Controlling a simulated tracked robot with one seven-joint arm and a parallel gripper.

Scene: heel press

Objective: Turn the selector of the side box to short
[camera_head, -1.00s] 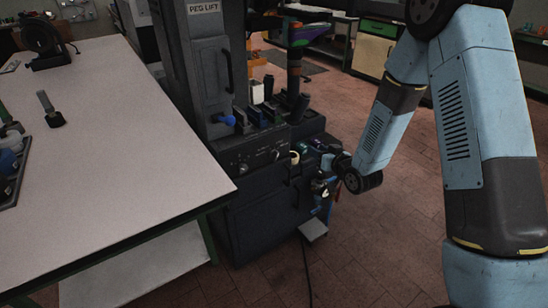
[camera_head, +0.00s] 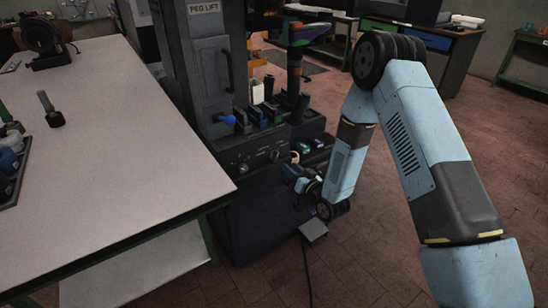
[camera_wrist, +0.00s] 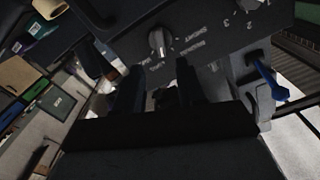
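In the wrist view, a dark panel holds a round selector knob (camera_wrist: 160,40) with a pale face. Small labels sit beside and below it, tilted and hard to read, so I cannot tell which one it points at. My gripper (camera_wrist: 157,76) is open, its two dark fingers apart just below the knob in the picture, with nothing seen between their tips. I see no contact with the knob. In the head view my gripper (camera_head: 300,178) is beside the right side of the dark press (camera_head: 262,215); its fingers and the selector there are hidden or too small to tell.
A blue-knobbed lever (camera_wrist: 264,75) stands right of the panel in the wrist view. In the head view, a light worktable (camera_head: 120,130) fills the left, and a grey pedal (camera_head: 313,229) lies on the floor near a cable. The floor at right is open.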

